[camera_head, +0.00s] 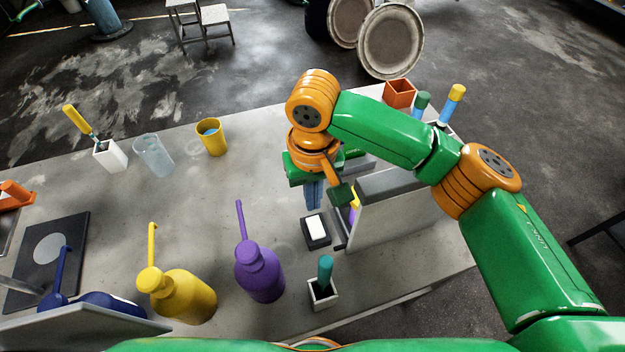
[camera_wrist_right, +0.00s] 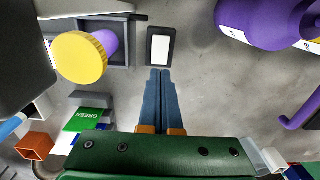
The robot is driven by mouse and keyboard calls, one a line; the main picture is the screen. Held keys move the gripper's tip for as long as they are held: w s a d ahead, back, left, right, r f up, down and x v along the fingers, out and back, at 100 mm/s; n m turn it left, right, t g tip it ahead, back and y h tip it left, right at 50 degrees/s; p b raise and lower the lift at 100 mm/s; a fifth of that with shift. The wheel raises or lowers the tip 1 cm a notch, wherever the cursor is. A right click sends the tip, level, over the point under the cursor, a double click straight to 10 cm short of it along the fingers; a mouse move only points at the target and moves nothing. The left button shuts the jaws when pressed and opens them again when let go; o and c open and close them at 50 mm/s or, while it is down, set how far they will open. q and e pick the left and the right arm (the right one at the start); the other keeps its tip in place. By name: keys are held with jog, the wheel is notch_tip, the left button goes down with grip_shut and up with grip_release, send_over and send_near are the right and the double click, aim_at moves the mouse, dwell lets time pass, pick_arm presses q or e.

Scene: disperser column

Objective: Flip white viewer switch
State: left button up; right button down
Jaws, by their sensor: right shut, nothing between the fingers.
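The white viewer switch (camera_head: 316,228) is a white rocker in a dark rectangular frame lying on the grey table. It also shows in the right wrist view (camera_wrist_right: 160,45) at the top centre. My right gripper (camera_head: 314,205) points down just behind the switch in the head view. In the wrist view its blue fingers (camera_wrist_right: 160,75) are together and empty, with the tips close to the switch's near edge. Whether the tips touch the switch cannot be told. My left gripper is not in view.
A grey box-like viewer (camera_head: 395,215) stands right of the switch. A purple bottle (camera_head: 260,275) and a yellow bottle (camera_head: 185,297) stand at the front left. A small white holder with a teal-handled tool (camera_head: 325,275) is in front. Behind are a yellow cup (camera_head: 211,140) and an orange box (camera_head: 399,94).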

aim_at(312, 221)
jog(key=f, duration=0.4)
jog(key=shift+s+a+f, duration=0.1)
jog(key=shift+s+f, duration=0.05)
jog(key=shift+s, duration=0.05)
jog(key=shift+w+f+p, duration=0.15)
jog(key=shift+f+p, duration=0.15)
jog(key=shift+f, duration=0.35)
jog(key=shift+f, duration=0.1)
jog(key=shift+p, duration=0.3)
